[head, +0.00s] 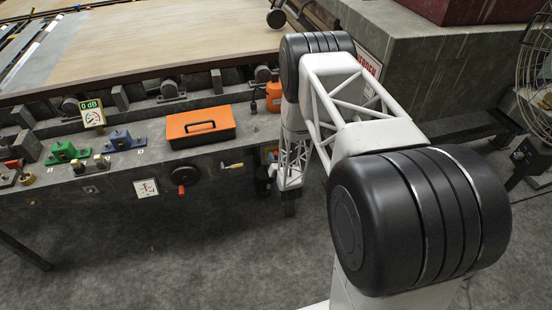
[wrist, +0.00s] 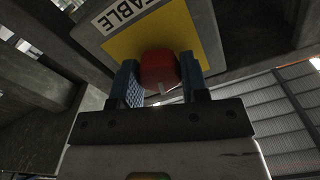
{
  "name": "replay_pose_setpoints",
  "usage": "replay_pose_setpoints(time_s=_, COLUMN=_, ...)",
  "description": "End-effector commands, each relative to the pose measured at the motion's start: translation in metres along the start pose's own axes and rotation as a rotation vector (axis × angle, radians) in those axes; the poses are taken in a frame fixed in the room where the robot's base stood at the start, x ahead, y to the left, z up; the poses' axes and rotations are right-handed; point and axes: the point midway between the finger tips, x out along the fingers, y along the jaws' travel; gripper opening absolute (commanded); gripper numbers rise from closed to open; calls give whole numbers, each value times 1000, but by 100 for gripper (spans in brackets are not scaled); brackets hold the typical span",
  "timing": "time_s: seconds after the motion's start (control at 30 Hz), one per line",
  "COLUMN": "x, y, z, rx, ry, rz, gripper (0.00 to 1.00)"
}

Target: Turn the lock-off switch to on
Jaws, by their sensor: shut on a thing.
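In the wrist view the lock-off switch shows as a red knob (wrist: 158,66) on a yellow plate (wrist: 208,38). A white label reading "TABLE" (wrist: 128,10) sits along the plate's edge. My gripper (wrist: 159,80) has one blue-grey finger on each side of the knob and is shut on it. A short pale mark shows on the knob's near face. The knob's turned position cannot be told. In the head view my arm reaches down to the bench's front face and largely hides the gripper and the switch.
On the bench edge in the head view stand an orange toolbox (head: 200,126), a green clamp (head: 65,152), a blue clamp (head: 122,140) and a dB meter (head: 92,113). A red-handled round control (head: 184,176) is on the front face. A fan (head: 538,80) stands at right.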

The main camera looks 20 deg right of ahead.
Motion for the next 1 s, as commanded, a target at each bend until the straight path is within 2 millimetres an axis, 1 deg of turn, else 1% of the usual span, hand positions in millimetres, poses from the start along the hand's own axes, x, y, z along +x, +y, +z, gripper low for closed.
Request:
replay_pose_setpoints(time_s=0.2, x=-1, y=0, z=1, rx=198, ry=-2, rz=0, gripper=17)
replay_pose_setpoints(time_s=0.5, x=-1, y=0, z=1, rx=394, ry=-2, rz=1, gripper=17)
replay_pose_setpoints(time_s=0.7, x=-1, y=0, z=1, rx=453, ry=-2, rz=1, gripper=17)
replay_pose_setpoints(time_s=1.0, x=-1, y=0, z=1, rx=469, ry=-2, rz=1, gripper=18)
